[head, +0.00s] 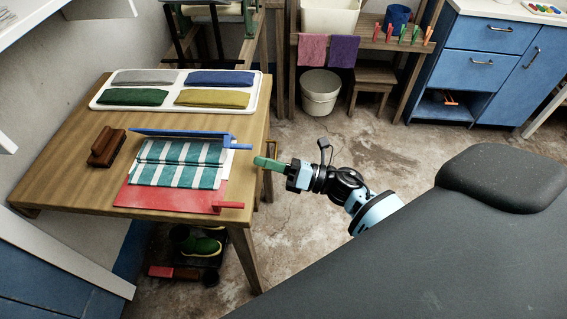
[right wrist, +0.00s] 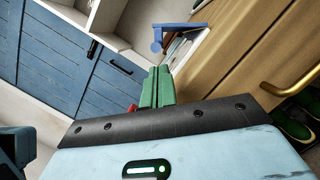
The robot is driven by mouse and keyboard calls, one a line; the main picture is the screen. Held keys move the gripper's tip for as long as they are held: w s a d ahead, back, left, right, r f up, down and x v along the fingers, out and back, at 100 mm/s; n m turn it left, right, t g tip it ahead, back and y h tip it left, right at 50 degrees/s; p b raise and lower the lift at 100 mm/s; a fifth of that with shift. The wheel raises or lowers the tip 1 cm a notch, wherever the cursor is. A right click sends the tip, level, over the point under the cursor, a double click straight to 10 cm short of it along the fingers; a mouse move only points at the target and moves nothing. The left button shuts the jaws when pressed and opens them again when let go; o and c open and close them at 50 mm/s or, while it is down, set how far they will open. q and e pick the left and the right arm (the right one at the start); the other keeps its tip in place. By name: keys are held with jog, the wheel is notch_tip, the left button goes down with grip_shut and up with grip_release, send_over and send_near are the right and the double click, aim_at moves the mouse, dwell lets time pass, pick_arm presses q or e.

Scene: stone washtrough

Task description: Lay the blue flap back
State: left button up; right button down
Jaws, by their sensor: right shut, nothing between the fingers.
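The blue flap (head: 180,132) stands raised at the far edge of the striped cloth (head: 178,164), seen nearly edge-on. Its tab (head: 237,146) sticks out to the right, and a blue part with a tab also shows in the right wrist view (right wrist: 157,46). The green-and-white cloth lies folded on the board, with the red flap (head: 150,197) flat under its near side. My right gripper (head: 257,162) has green fingers, shut and empty, just right of the blue tab and apart from it. The fingers also show in the right wrist view (right wrist: 158,72). My left gripper is out of view.
The wooden table (head: 75,175) also holds a white tray (head: 262,90) of folded cloths and a brown brush-like block (head: 106,147). The red tab (head: 229,205) juts out at the near right. Open floor lies right of the table.

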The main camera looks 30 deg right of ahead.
aim_at(254, 168)
jog(key=shift+x, duration=1.6)
jog(key=shift+r, duration=0.1)
